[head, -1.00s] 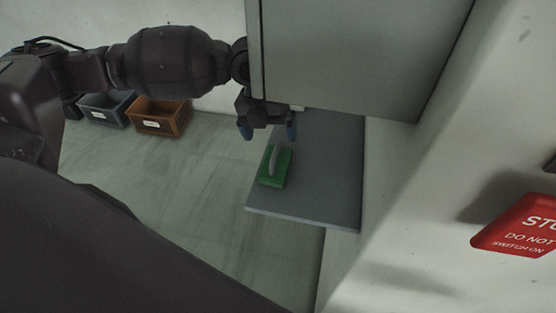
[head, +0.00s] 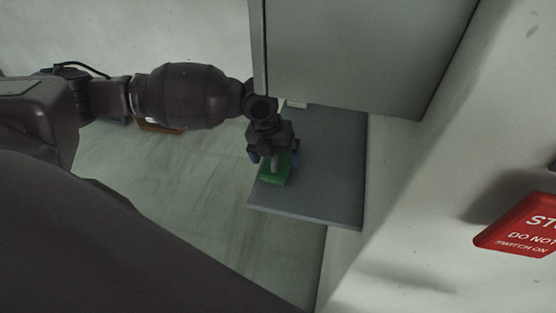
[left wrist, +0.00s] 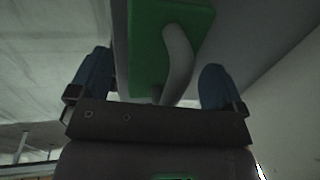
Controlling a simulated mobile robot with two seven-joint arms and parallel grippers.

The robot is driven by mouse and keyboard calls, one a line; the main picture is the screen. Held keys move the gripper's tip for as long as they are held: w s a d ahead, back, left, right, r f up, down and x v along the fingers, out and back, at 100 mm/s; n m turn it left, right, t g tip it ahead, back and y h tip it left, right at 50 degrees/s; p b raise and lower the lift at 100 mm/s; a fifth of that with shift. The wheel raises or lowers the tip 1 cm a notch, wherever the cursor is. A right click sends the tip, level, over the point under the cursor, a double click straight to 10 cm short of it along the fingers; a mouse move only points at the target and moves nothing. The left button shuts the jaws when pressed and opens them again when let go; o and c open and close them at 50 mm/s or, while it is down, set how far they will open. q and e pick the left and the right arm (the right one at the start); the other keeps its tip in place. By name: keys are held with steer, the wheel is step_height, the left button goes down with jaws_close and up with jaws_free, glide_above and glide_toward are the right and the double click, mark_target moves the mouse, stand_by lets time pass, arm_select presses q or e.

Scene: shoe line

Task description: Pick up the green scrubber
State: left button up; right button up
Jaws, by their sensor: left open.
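The green scrubber (head: 274,177) is a green block with a pale grey handle, lying on a grey shelf (head: 330,180). My left gripper (head: 273,158) is open above the scrubber and hides its far part in the head view. In the left wrist view the scrubber (left wrist: 147,45) and its curved handle (left wrist: 178,60) show between the two blue fingertips of the left gripper (left wrist: 155,85). The fingers look apart from the handle on both sides. My right gripper is not in view.
A grey cabinet or panel (head: 360,55) hangs just above the shelf, close to my left wrist. A red stop sign (head: 520,228) is on the pale surface at the right. An orange-brown bin (head: 160,127) stands on the floor at the left, mostly hidden by my arm.

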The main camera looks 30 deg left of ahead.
arm_select(q)
steer(key=c, duration=1)
steer(key=shift+a+r, duration=0.25)
steer(key=shift+r, duration=0.35)
step_height(320, 180, up, 6)
steer(key=shift+r, duration=0.1)
steer(key=s+a, duration=0.1)
steer(key=a, duration=0.5)
steer(key=s+a, duration=0.2)
steer(key=a, duration=0.4)
steer(key=s+a, duration=0.2)
steer(key=a, duration=0.5)
